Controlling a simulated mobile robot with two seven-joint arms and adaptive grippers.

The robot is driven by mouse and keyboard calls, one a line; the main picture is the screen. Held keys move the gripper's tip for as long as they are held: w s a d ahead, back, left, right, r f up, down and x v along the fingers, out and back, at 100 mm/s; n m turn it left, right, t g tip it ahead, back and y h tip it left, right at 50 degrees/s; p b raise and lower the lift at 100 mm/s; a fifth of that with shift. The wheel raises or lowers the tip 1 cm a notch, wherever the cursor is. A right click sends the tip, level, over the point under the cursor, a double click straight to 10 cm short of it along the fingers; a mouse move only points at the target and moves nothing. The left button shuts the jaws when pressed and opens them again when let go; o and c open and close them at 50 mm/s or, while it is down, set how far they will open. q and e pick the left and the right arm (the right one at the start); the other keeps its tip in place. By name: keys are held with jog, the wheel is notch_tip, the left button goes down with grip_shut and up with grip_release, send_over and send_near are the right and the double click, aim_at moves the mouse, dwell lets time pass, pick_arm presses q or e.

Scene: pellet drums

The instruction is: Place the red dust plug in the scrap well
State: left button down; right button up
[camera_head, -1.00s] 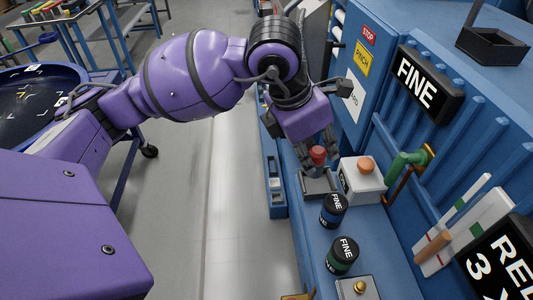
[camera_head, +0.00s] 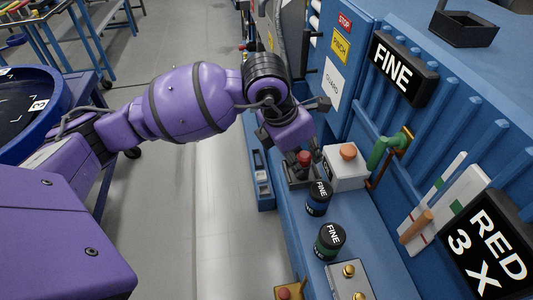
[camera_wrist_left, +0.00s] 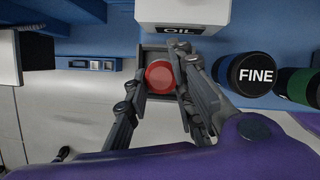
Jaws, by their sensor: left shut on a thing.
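My left gripper (camera_head: 305,163) is shut on a red dust plug (camera_head: 304,158). The wrist view shows the plug's round red top (camera_wrist_left: 160,77) between the two dark fingers (camera_wrist_left: 158,98). Plug and fingers are over a small grey square tray (camera_head: 290,182), which looks like the scrap well; its rim also shows in the wrist view (camera_wrist_left: 150,47). I cannot tell whether the plug touches the tray's floor. The fingers hide part of the tray. My right gripper is not in view.
A white box (camera_head: 345,170) marked OIL in the wrist view, with an orange knob, stands close beside the tray. Two FINE canisters (camera_head: 318,198) (camera_head: 329,242) stand in front. Another red-topped piece (camera_head: 284,292) shows at the bottom edge. A ribbed blue wall rises at right.

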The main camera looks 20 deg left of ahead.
pick_arm(q)
jog(key=c, duration=1.5)
grip_release()
jog(key=shift+r, duration=0.15)
jog(key=shift+r, duration=0.25)
jog(key=v, duration=1.1)
jog(key=shift+a+r, duration=0.1)
jog(key=shift+r, duration=0.15)
